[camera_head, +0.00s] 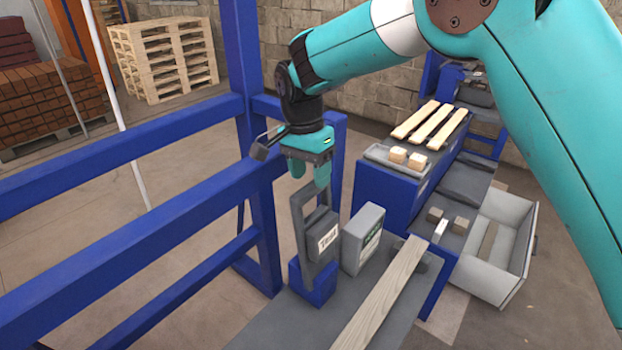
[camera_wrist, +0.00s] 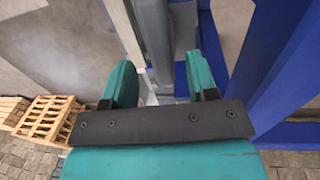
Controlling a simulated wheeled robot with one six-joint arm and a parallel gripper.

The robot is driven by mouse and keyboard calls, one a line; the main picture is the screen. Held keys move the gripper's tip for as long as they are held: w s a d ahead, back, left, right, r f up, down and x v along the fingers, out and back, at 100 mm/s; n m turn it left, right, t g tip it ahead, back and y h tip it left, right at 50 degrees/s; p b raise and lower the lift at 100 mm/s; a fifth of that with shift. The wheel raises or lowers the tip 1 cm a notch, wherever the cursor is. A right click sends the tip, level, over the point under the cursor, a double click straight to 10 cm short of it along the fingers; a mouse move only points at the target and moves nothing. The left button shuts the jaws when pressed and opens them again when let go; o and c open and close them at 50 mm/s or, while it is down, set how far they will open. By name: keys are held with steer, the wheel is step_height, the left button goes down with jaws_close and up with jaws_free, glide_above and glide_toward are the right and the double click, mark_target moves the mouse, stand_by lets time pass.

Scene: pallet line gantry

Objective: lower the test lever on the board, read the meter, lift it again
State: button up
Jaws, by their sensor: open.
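My gripper (camera_head: 310,178) points down in the head view, its two teal fingers apart with nothing held between them. Just below it stands a grey upright lever-like bar (camera_head: 298,215) rising from a blue base (camera_head: 313,286). A dark grey box with a white label (camera_head: 327,239) is fixed beside the bar; its print is too small to read. A lighter grey box with a greenish panel (camera_head: 363,238) stands to the right. Which one is the meter I cannot tell. In the wrist view the open fingers (camera_wrist: 160,68) straddle a grey upright part (camera_wrist: 156,35), whose contact with them is unclear.
Blue railings (camera_head: 130,190) and a blue post (camera_head: 262,210) stand close left of the gripper. A wooden plank (camera_head: 382,293) lies on the grey bench at right. A blue conveyor (camera_head: 395,190) with wood pieces and a grey bin (camera_head: 505,285) stand beyond.

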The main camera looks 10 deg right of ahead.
steer(key=shift+s+d+f, duration=0.15)
steer(key=shift+f, duration=1.25)
jaws_close()
